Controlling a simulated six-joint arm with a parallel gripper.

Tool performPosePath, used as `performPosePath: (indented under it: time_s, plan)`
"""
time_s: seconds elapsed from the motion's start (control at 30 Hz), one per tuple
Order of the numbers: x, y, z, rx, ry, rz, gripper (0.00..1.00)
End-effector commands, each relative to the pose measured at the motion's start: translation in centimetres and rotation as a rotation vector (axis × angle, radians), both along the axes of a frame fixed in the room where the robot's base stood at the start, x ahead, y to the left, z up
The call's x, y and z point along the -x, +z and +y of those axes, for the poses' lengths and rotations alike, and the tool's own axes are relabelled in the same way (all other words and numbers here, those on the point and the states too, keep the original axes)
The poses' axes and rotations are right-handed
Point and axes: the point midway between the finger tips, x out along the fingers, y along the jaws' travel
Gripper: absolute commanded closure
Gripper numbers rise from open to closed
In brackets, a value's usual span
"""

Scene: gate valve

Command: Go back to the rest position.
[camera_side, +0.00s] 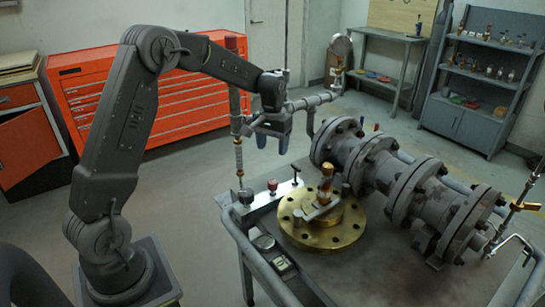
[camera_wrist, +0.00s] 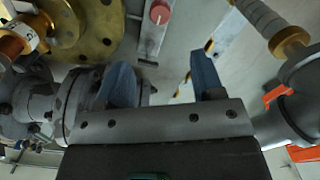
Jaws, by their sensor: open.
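My gripper (camera_side: 272,143) hangs in the air above and behind the left edge of the work cart, with its two blue fingers pointing down. In the wrist view its fingers (camera_wrist: 163,78) stand apart with nothing between them. The brass flange (camera_side: 322,237) lies on the cart, with an upright brass stem (camera_side: 326,182) and a grey bar at its middle. It also shows at the upper left of the wrist view (camera_wrist: 95,25). The grey flanged pipe (camera_side: 400,185) lies to the right. My gripper is apart from both.
A rail with a red knob (camera_side: 272,186) runs along the cart's (camera_side: 370,270) back left side. A vertical pipe (camera_side: 237,130) stands close left of my gripper, and a horizontal pipe (camera_side: 315,101) is close by. A red tool cabinet (camera_side: 130,95) and grey shelves (camera_side: 460,125) stand behind.

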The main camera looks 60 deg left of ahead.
Motion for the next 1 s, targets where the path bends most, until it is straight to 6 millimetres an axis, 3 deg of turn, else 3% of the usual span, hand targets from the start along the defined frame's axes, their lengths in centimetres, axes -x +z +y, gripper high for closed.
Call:
performPosePath:
  time_s: [0.43, 0.57, 0.67, 0.8, 1.0]
  plan:
    - [0.1, 0.7, -0.2, -0.001, -0.003, -0.003, 0.39]
    - [1.0, 2.7, -1.6, -0.012, -0.029, -0.032, 0.39]
    - [2.7, 5.5, -3.9, -0.028, -0.072, -0.078, 0.39]
    - [6.5, 9.2, -7.6, -0.052, -0.148, -0.154, 0.39]
    - [12.9, 12.5, -12.2, -0.079, -0.252, -0.264, 0.39]
